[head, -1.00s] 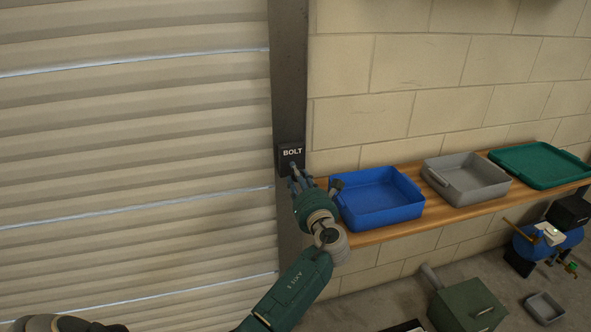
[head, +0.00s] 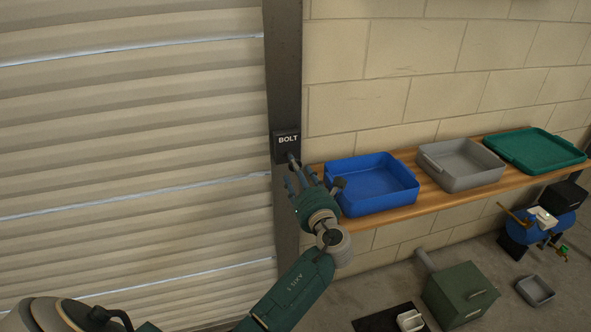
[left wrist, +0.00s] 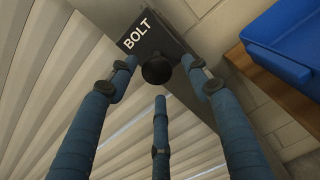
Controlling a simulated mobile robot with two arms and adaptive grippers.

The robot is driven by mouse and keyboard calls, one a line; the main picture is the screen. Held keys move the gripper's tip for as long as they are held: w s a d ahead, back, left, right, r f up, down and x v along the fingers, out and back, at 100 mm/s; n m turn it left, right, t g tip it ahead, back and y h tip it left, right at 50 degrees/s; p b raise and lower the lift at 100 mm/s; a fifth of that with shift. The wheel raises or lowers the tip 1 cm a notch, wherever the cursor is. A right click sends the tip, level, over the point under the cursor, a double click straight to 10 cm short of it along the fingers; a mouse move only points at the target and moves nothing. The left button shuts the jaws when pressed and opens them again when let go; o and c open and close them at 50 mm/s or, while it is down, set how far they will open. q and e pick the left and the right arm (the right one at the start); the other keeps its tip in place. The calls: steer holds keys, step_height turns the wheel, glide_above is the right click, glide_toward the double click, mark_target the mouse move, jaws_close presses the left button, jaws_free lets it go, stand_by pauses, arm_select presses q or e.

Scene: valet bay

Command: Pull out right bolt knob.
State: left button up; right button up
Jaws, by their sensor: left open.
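A dark plate marked BOLT (head: 287,140) is fixed to the metal door post. It also shows in the left wrist view (left wrist: 140,32). Its round black knob (left wrist: 157,70) sticks out just below the lettering, seen almost end-on. My left gripper (head: 292,172) is at the knob, below the plate. In the left wrist view its blue fingers (left wrist: 160,79) are spread, two at the sides of the knob and one below, with gaps visible between fingertips and knob. In the head view the fingers partly hide the knob. My right gripper is not seen.
A ribbed roller door (head: 130,150) fills the left. A wooden shelf (head: 400,213) right of the post holds a blue tray (head: 372,206), a grey tray (head: 475,182) and a green tray (head: 535,160). A green box (head: 460,292) stands on the floor below.

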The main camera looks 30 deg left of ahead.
arm_select(q)
steer(key=v, duration=1)
steer(key=shift+a, duration=0.15)
steer(key=d+f+n+h, duration=0.1)
steer(key=d+f+h, duration=0.15)
steer(key=f, duration=0.75)
steer(key=d+f+h, duration=0.1)
steer(key=f+h, duration=0.2)
steer(key=f, duration=0.6)
steer(key=s+d+f+n+g+h, duration=0.25)
steer(key=s+f, duration=0.35)
steer(key=f, duration=0.5)
steer(key=s+d+f+n+g+h, duration=0.1)
steer(key=s+f+n+g, duration=0.3)
steer(key=f, duration=0.8)
steer(key=s+f+n+g+h, duration=0.1)
steer(key=s+f+n, duration=0.5)
steer(key=s, duration=0.7)
steer(key=s+f+n+g+h, duration=0.1)
steer(key=s+f+n, duration=0.5)
steer(key=s, duration=0.8)
steer(key=s+d+f+n+g+h, duration=0.1)
steer(key=s+f+n, duration=0.5)
steer(key=s, duration=0.8)
step_height(320, 180, down, 3)
steer(key=shift+n+g+h, duration=0.35)
steer(key=shift+g+h, duration=0.2)
steer(key=shift+h, duration=0.35)
